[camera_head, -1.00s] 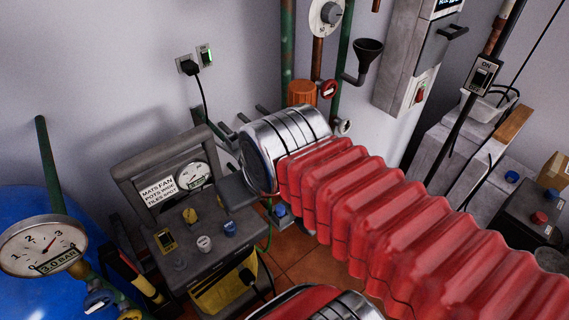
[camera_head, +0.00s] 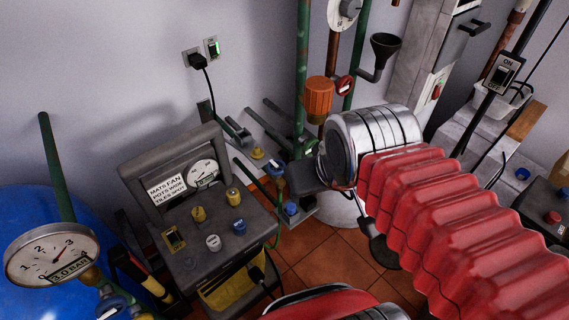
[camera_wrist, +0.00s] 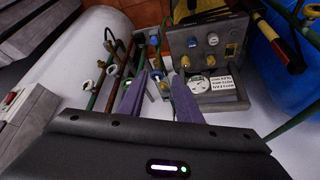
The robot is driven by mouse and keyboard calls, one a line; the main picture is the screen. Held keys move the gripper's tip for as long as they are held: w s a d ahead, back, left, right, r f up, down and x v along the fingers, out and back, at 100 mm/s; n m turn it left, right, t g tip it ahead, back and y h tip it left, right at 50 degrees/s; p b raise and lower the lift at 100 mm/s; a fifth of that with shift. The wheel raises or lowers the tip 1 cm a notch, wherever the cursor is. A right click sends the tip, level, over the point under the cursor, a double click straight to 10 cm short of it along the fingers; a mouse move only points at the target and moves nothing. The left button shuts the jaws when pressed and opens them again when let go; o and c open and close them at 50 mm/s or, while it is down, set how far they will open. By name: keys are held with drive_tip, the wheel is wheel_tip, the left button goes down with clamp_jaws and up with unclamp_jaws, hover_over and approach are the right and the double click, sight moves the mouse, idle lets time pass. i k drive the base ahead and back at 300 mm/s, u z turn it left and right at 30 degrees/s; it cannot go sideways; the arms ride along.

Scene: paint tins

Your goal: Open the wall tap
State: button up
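Several small taps sit on the wall pipework in the head view: a red-handled one (camera_head: 345,86), a blue-handled one (camera_head: 275,169) and a yellow-handled one (camera_head: 257,153). I cannot tell which is the wall tap.
A grey control box (camera_head: 215,270) with knobs and a gauge stands left of the pipes. A blue tank (camera_head: 25,225) with a pressure gauge (camera_head: 52,250) is at far left. Tiled floor (camera_head: 325,262) shows below.

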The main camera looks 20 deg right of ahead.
sight(276, 164)
drive_tip(key=k, duration=1.35)
drive_tip(key=u, duration=0.2)
drive_tip(key=i, duration=0.45)
drive_tip(key=u, duration=0.6)
drive_tip(key=i, duration=0.9)
drive_tip(key=u, duration=0.2)
